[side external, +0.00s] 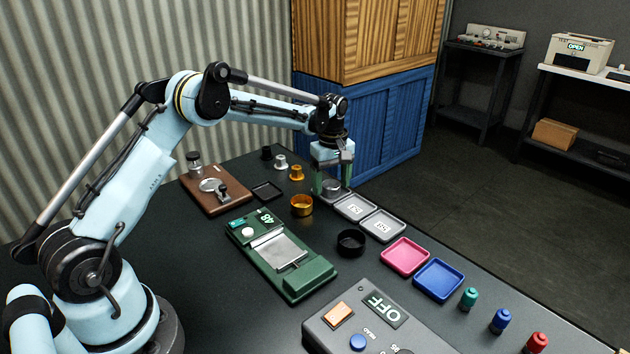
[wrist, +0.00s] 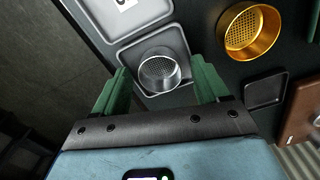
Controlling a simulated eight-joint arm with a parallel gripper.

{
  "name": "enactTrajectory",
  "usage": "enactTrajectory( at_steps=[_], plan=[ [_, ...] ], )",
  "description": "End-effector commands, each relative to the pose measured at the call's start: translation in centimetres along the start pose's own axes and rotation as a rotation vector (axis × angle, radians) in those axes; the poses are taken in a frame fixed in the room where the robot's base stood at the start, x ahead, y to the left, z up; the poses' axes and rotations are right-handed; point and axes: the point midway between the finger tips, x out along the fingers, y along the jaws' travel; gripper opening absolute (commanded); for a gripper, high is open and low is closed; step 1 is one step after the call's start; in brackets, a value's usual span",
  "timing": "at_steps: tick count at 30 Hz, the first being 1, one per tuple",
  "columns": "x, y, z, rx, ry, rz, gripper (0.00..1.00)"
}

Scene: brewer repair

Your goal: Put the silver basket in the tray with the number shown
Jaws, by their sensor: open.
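The silver basket (side external: 332,187), a round cup with a mesh bottom, is at the far end of the row of grey trays. In the wrist view the basket (wrist: 158,72) sits inside a grey tray (wrist: 178,38). My gripper (side external: 333,180) is open over it, its green fingers apart on either side of the basket in the wrist view (wrist: 160,84); contact cannot be told. Two grey trays with white number labels, a farther one (side external: 345,214) and a nearer one (side external: 373,232), follow along the edge. The green scale (side external: 310,277) has a small display (side external: 265,219) with digits, possibly 48.
A gold basket (side external: 301,206) and a black basket (side external: 350,243) stand close by. A pink tray (side external: 404,257), a blue tray (side external: 438,280) and several coloured bottles line the right edge. A grey control box (side external: 390,335) reading OFF is in front. A brown board (side external: 225,205) lies behind.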

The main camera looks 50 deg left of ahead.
Motion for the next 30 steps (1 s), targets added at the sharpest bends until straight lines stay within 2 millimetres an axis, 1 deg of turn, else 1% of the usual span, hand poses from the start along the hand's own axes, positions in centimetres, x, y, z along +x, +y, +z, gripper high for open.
enactTrajectory(
  at_steps=[2,5,8,12,18,21,26,30],
  plan=[
    [-0.4,0.0,0.0,0.0,0.0,0.0,0.74],
    [-1.6,0.0,0.0,0.0,0.0,0.0,0.74],
    [-3.5,0.0,0.0,0.0,0.0,0.0,0.74],
    [-6.6,0.0,0.0,0.0,0.0,0.0,0.74],
    [-10.1,0.0,0.0,0.0,0.0,0.0,0.74],
    [-11.2,0.0,0.0,0.0,0.0,0.0,0.74],
    [-12.2,0.0,0.1,0.004,0.001,0.002,0.74],
    [-13.5,-0.5,0.9,0.058,0.013,0.024,0.74]
  ],
)
